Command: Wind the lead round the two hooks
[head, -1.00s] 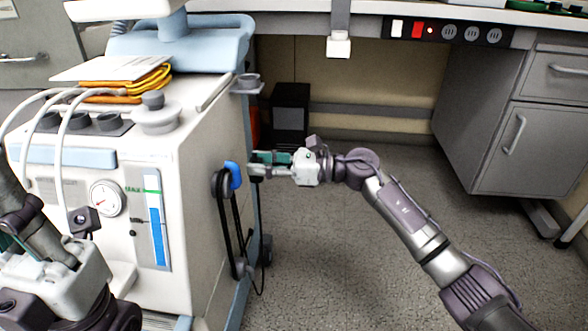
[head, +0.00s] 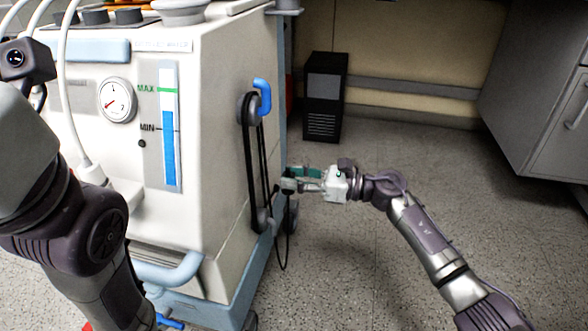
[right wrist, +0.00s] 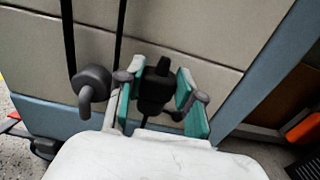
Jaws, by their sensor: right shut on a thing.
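The upper hook (head: 263,97), with a blue bent tip, and the grey lower hook (head: 262,220) sit on the side of the white machine. The black lead (head: 252,165) runs in strands between them, and a slack loop hangs below the lower hook. My right gripper (head: 298,182) is right of the strands, slightly above the lower hook. It is shut on the lead's black plug (right wrist: 155,88), between green-padded fingers in the right wrist view. There the lower hook (right wrist: 90,85) is just left of the gripper. My left arm shows at left; its fingers are out of view.
The white machine (head: 215,60) fills the left, with a gauge (head: 117,100) and a blue handle (head: 168,268) low in front. A black box (head: 323,95) stands by the back wall. Grey cabinets (head: 540,90) are at right. Open floor lies between.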

